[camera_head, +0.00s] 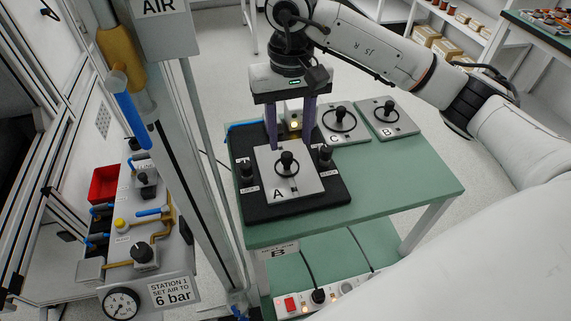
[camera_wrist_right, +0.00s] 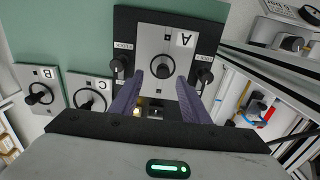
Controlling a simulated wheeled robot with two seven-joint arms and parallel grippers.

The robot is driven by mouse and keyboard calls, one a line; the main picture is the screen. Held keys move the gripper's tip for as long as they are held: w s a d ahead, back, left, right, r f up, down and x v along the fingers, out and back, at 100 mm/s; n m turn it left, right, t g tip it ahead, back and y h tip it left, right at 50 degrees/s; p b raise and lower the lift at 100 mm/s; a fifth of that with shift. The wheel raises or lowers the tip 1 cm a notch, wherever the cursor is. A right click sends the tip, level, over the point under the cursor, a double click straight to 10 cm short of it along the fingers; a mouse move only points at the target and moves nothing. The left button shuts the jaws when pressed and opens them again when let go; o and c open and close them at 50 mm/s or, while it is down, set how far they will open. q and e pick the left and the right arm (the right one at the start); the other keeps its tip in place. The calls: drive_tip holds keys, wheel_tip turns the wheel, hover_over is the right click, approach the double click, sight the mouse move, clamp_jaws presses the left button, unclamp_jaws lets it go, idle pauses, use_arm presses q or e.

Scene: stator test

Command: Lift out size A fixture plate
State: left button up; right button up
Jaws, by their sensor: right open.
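The size A fixture plate (camera_head: 301,185) is a light grey plate marked A with a black knob and ring in its middle. It sits on a black base (camera_head: 324,200) on the green table, between two black lock knobs. It also shows in the right wrist view (camera_wrist_right: 172,27). My right gripper (camera_head: 290,146) is open, its purple fingers pointing down at the far side of plate A. In the right wrist view, the fingertips (camera_wrist_right: 171,71) lie on either side of the plate's lower part, short of the central knob. My left gripper is not in view.
Plates C (camera_head: 355,133) and B (camera_head: 398,128) lie on the green table (camera_head: 400,182) to the right of the base. A grey post and the air station (camera_head: 150,255) with a gauge stand at the left. A power strip (camera_head: 335,295) is below. The table's right front is clear.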

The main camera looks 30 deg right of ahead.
sight(287, 154)
drive_tip(key=f, duration=0.4)
drive_tip(key=f+p, duration=0.1)
drive_tip(key=f, duration=0.1)
drive_tip(key=shift+w+a+f, duration=0.1)
drive_tip(key=shift+a+f, duration=0.1)
drive_tip(key=shift+a, duration=0.05)
drive_tip(key=shift+r, duration=0.1)
clamp_jaws()
